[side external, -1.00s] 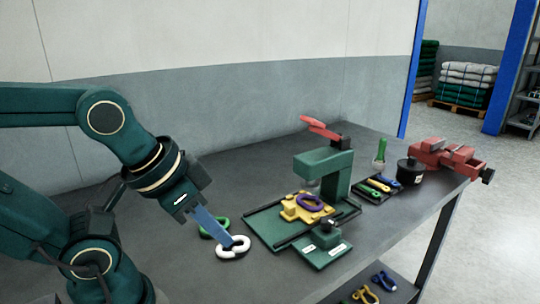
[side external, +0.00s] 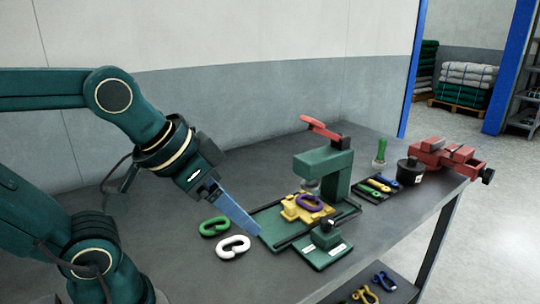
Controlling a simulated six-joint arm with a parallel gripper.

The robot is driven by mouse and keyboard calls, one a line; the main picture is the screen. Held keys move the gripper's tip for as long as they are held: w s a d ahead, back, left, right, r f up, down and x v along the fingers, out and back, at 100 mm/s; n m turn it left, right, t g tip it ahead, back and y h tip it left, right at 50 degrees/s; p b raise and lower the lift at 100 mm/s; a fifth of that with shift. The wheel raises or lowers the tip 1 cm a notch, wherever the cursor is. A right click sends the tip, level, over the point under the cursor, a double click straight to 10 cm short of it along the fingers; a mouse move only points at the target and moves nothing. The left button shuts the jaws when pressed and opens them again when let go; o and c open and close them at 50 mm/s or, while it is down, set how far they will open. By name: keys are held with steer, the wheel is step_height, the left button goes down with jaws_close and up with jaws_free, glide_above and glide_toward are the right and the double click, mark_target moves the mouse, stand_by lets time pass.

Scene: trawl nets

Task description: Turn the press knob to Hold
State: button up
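The press (side external: 338,172) is green with a red lever (side external: 320,127) and stands in the middle of the table. Its knob (side external: 327,223) is small and black with a pale mark, on a green panel (side external: 320,262) at the front. Two white labels on the panel are too small to read, so the knob's setting cannot be told. My gripper (side external: 255,231) has blue fingers pointing down and right, left of the knob and apart from it. The fingers overlap from this side, so their opening is unclear. Nothing shows held in them.
A green link (side external: 214,227) and a white link (side external: 233,246) lie under my gripper. A yellow fixture (side external: 303,213) with a purple ring (side external: 310,202) sits under the press. A tool tray, black pot (side external: 410,172) and red vise (side external: 447,155) stand at the right.

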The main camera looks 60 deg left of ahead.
steer(key=w+r, duration=0.3)
steer(key=w, duration=0.5)
steer(key=g, duration=0.2)
glide_above(327, 220)
steer(key=s, duration=0.2)
step_height(327, 220, down, 11)
steer(key=shift+s+x, duration=0.15)
steer(key=shift+x, duration=1.1)
steer(key=shift+s+x, duration=0.15)
steer(key=shift+x, duration=1.15)
steer(key=shift+f, duration=0.1)
jaws_close()
